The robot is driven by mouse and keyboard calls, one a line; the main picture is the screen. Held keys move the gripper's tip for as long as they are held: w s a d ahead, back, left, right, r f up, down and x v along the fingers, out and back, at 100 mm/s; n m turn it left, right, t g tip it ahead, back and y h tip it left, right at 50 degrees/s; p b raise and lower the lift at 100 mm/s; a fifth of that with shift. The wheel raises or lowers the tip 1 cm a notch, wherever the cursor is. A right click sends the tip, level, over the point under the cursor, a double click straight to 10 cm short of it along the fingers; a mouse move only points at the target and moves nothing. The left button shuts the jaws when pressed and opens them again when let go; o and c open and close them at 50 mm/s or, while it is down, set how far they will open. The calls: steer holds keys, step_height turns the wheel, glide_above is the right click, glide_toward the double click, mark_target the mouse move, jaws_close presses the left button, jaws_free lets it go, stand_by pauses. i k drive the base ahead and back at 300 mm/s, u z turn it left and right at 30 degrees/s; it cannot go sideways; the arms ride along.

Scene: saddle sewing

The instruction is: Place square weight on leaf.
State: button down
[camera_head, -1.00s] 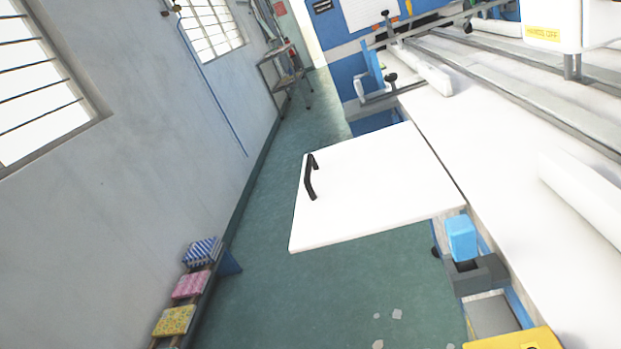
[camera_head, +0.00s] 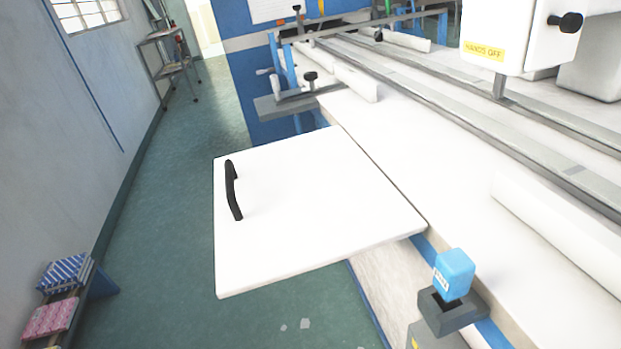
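The leaf (camera_head: 310,215) is a white flat panel with a black handle (camera_head: 233,190) near its left edge. It extends out level beside the long white table (camera_head: 430,165). The square weight (camera_head: 455,272) is a light blue block with a small white label, at the lower right of the view.
Rails (camera_head: 480,115) and white rolls run along the table. A white machine head (camera_head: 530,35) with a yellow label hangs at the upper right. Folded fabrics (camera_head: 65,272) lie on a low shelf by the left wall. The leaf's top is clear apart from its handle.

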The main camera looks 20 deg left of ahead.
mark_target(312, 179)
steer(key=k, duration=0.5)
steer(key=u, duration=0.45)
steer(key=i, duration=1.55)
steer(key=z, duration=0.45)
